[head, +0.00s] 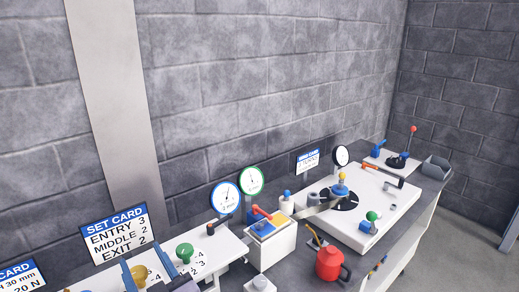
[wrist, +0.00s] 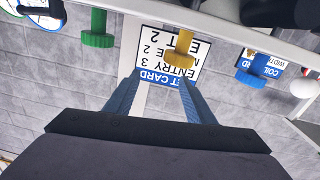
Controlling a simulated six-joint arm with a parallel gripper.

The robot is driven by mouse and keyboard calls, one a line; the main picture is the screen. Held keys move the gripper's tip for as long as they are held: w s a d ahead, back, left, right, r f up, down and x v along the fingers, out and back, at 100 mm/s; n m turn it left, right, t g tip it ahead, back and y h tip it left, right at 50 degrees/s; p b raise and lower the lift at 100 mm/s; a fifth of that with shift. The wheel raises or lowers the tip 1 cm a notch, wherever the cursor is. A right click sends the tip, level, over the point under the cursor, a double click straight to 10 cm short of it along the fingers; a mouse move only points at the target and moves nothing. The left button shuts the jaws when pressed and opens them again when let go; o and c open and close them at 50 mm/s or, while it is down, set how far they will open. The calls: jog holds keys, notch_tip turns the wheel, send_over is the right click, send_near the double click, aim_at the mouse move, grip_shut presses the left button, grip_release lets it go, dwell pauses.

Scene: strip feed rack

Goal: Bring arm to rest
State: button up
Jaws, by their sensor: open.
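My gripper (wrist: 159,78) is open, its two blue fingers spread with nothing held between them. In the head view my gripper (head: 146,258) is at the bottom left, by the white knob rail. A yellow knob (wrist: 180,45) is just beyond the fingertips in the wrist view; it also shows in the head view (head: 139,272). A green knob (wrist: 98,30) and a blue knob (wrist: 260,66) are to either side, apart from the fingers. The wrist view is upside down. Most of the arm is out of view.
A set card (head: 117,235) reading entry 3, middle 2, exit 2 stands behind the rail. Two round dials (head: 225,197) stand further right. A red can (head: 328,264) and a white plate with a black disc (head: 372,226) are on the bench. The wall is behind.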

jog(key=w+d+r+n+t+p, duration=0.1)
jog(key=w+r, duration=0.4)
jog(key=r, duration=0.3)
jog(key=w+d+f+m+g+h+p, duration=0.1)
jog(key=w+d+f+g+h, duration=0.25)
jog(key=d, duration=0.55)
jog(key=w+d+f+m+g+h+p, duration=0.15)
jog(key=d+f+h, duration=0.35)
jog(key=d, duration=0.5)
jog(key=s+d+f+m+g+h, duration=0.2)
jog(key=s+d+f+m+g, duration=0.3)
jog(key=d+f, duration=0.6)
jog(key=s+d+f+m+g+h, duration=0.2)
jog(key=s+d+f+m+g, duration=0.1)
jog(key=s+d, duration=0.9)
jog(key=s+f+g, duration=0.1)
jog(key=s, duration=0.3)
jog(key=shift+s+d+p, duration=0.15)
jog(key=shift+p, duration=0.2)
